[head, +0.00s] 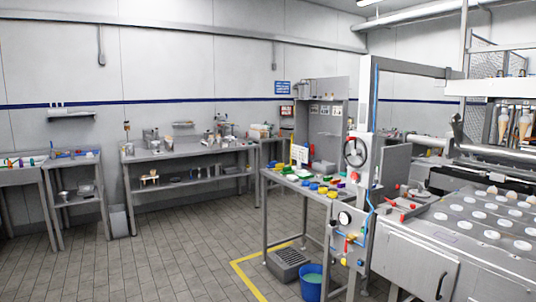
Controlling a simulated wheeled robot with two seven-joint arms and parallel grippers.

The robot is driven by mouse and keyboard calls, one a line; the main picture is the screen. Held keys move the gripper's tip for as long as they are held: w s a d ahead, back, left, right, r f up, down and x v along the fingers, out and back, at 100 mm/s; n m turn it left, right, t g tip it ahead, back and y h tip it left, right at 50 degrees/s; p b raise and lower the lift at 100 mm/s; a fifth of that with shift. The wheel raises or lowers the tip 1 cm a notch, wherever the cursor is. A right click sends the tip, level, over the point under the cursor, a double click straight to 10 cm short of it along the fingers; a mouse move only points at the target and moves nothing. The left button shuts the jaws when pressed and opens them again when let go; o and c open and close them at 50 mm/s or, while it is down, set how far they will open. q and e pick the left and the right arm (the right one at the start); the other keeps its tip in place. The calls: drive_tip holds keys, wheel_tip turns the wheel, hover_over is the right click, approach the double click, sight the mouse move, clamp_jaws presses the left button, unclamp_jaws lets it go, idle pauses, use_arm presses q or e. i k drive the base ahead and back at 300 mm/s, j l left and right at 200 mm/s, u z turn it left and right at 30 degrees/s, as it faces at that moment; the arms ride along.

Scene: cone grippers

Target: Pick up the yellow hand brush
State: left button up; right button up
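Several small yellow things lie on the small metal table (312,196) right of the middle, among blue, green and white ones. Neither of my grippers shows in this view.
A blue bucket (311,284) and a grey grated box (288,262) stand on the floor by the table, inside a yellow floor line (245,278). A large machine (415,255) fills the right. Long workbenches (185,155) line the back wall. The tiled floor (170,255) at front left is clear.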

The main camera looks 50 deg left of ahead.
sight(279, 166)
drive_tip(key=i+j+u, duration=0.85)
drive_tip(key=i+j, duration=0.25)
drive_tip(key=i, duration=0.2)
drive_tip(key=i+j+u, duration=0.1)
drive_tip(key=i+j, duration=0.15)
drive_tip(key=i, duration=0.2)
drive_tip(key=i+j+u, duration=0.1)
drive_tip(key=i, duration=0.4)
drive_tip(key=i+j, duration=0.25)
drive_tip(key=i, duration=0.2)
